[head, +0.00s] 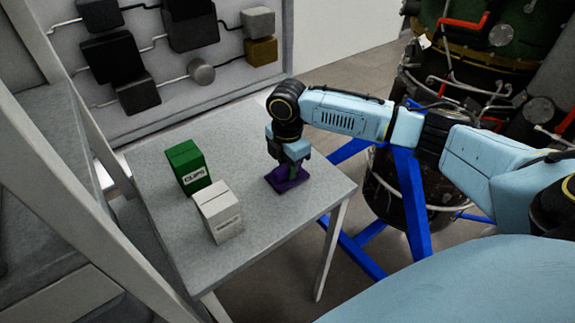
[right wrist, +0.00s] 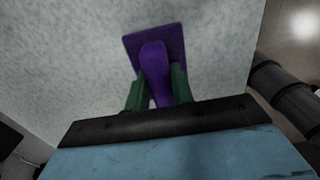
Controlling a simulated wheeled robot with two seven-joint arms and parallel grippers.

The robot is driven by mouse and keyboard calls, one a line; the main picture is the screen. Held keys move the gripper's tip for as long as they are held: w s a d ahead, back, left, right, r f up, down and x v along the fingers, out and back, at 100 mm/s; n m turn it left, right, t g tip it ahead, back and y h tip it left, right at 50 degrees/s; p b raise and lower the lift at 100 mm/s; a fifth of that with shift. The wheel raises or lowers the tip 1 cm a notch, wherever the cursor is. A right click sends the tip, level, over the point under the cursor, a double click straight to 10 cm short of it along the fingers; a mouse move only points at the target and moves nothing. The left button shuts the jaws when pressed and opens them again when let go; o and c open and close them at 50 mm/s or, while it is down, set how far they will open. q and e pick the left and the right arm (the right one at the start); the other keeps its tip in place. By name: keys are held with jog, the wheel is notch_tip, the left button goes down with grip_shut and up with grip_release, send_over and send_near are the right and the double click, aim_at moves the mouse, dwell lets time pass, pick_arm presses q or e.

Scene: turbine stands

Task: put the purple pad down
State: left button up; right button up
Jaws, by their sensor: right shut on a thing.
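The purple pad (head: 288,179) is a flat plate with a raised purple handle. It is at the right part of the grey table, and its plate looks to be on or just above the table top; I cannot tell if it touches. My right gripper (head: 292,166) is over it, pointing down. In the right wrist view the green fingers (right wrist: 157,92) are shut on the handle of the purple pad (right wrist: 172,40), one on each side. The plate lies beyond the fingertips against the grey surface. My left gripper is not in view.
On the table (head: 250,262), a green box marked CLIPS (head: 187,166) and a white box (head: 217,212) stand to the left of the pad. A wall panel with dark boxes (head: 120,70) is behind. A turbine on a blue stand (head: 413,200) is at the right.

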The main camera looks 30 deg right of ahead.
jog(key=shift+f, duration=0.1)
jog(key=o, duration=0.9)
notch_tip(320, 180, up, 12)
jog(key=shift+r, duration=0.15)
dwell(0.3)
